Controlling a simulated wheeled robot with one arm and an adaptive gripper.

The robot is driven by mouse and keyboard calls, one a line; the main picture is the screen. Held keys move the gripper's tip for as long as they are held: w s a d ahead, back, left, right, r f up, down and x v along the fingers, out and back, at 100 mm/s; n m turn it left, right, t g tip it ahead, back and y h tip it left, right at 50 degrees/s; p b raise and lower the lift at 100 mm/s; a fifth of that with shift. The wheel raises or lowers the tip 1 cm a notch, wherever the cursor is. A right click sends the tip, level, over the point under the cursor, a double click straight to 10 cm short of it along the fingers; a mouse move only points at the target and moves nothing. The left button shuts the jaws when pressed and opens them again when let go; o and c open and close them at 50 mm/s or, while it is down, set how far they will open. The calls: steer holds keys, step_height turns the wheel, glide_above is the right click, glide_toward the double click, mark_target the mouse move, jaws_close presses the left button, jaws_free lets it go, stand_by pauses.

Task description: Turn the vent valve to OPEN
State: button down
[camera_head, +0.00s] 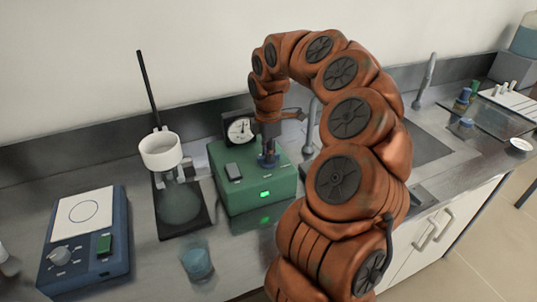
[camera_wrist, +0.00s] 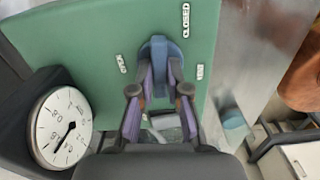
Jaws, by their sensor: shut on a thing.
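The vent valve (camera_head: 268,161) is a blue knob on top of a green box (camera_head: 252,205). It also shows in the wrist view (camera_wrist: 160,48), with its handle lying roughly up and down in the picture. The word OPEN is printed to its left and CLOSED above it, slightly right; a smaller label on the right is too small to read. My gripper (camera_wrist: 161,82) comes from above, with a finger on each side of the knob, shut on it. In the head view my gripper (camera_head: 268,143) hides part of the knob.
A round dial gauge (camera_head: 240,130) stands behind the box, close to my gripper. A flask with a white funnel (camera_head: 160,152) and a blue hotplate (camera_head: 84,245) are on the left. A small blue beaker (camera_head: 197,262) stands in front. A sink (camera_head: 425,145) is on the right.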

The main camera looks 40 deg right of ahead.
steer(key=m+b, duration=0.3)
steer(key=m, duration=0.1)
steer(key=shift+d+f+b, duration=0.1)
steer(key=shift+f+b, duration=0.15)
steer(key=shift+b, duration=0.1)
steer(key=m+b, duration=0.3)
steer(key=m, duration=0.1)
steer(key=shift+m, duration=0.3)
steer(key=m+b, duration=0.3)
steer(key=m, duration=0.1)
steer(key=shift+r+m+b, duration=0.2)
steer(key=shift+m+b, duration=1.05)
steer(key=shift+m, duration=0.85)
steer(key=c, duration=1.1)
jaws_free()
steer(key=shift+c, duration=0.2)
steer(key=shift+r, duration=0.1)
